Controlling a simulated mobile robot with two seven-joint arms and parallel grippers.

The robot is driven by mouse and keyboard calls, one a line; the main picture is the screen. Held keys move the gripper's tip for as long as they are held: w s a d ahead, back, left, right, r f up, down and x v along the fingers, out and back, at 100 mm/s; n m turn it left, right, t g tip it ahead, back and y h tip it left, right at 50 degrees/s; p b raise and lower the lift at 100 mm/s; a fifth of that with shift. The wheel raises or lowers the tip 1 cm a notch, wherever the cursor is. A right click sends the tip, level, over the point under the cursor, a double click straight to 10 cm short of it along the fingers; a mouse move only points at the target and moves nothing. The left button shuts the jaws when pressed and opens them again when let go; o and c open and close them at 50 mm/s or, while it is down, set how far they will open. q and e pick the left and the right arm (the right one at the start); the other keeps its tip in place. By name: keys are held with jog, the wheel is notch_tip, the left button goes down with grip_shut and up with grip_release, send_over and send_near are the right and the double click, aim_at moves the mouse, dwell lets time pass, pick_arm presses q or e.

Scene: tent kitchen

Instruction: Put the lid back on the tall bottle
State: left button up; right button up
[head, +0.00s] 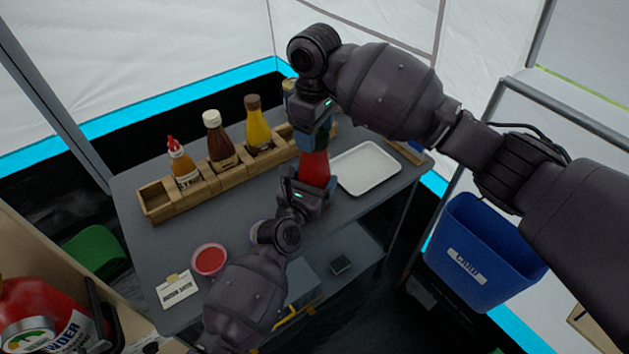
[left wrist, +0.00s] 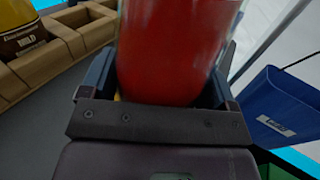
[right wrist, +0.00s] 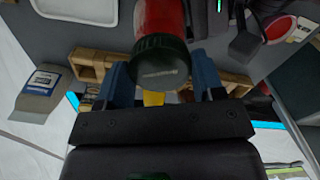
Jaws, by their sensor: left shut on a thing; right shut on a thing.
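The tall red bottle (head: 314,168) stands over the table in the head view; its red body fills the left wrist view (left wrist: 170,50). My left gripper (head: 309,186) is shut around its lower body. The dark round lid (right wrist: 162,64) is at the bottle's top end in the right wrist view, in line with the red body. My right gripper (head: 316,138) is above the bottle and shut on the lid, with a blue finger on each side. The fingers hide the lid in the head view. I cannot tell whether a gap remains between lid and bottle.
A wooden rack (head: 157,203) holds orange (head: 184,168), brown (head: 219,142) and yellow (head: 258,128) bottles. A white tray (head: 366,167) lies right of the red bottle. A red bowl (head: 209,260) and a card (head: 177,289) are front left. A blue bin (head: 485,262) is at the right.

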jog(key=m, duration=1.3)
jog(key=shift+m, duration=0.4)
jog(key=o, duration=1)
jog(key=shift+r, duration=2.25)
jog(key=shift+c, duration=0.3)
